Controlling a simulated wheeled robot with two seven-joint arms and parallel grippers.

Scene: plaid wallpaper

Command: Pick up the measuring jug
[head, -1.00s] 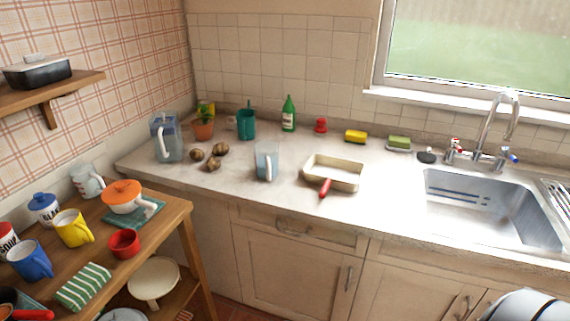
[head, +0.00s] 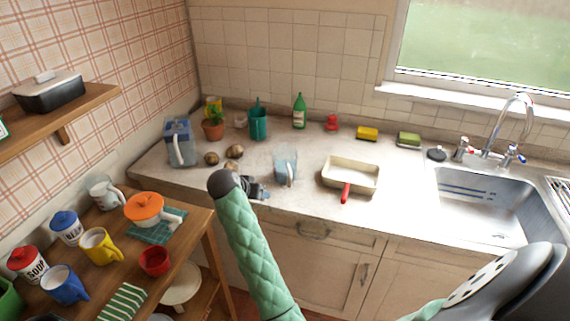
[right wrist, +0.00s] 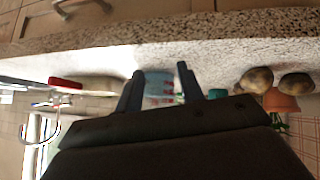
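The measuring jug (head: 285,166), clear and bluish with a handle, stands upright on the counter left of the cream baking dish. My right gripper (head: 264,192) is in front of the jug and slightly to its left, low over the counter's front edge. In the right wrist view, which is upside down, the fingers (right wrist: 160,88) are spread and empty. The jug (right wrist: 158,86) shows beyond them, in the gap between the fingers. My left gripper is out of view.
The cream dish (head: 350,170) with a red handle is right of the jug. Potatoes (head: 235,151) and a large blue pitcher (head: 181,142) are left. A teal container (head: 258,123) and green bottle (head: 299,111) stand behind. A crowded wooden side table (head: 187,219) is at the left.

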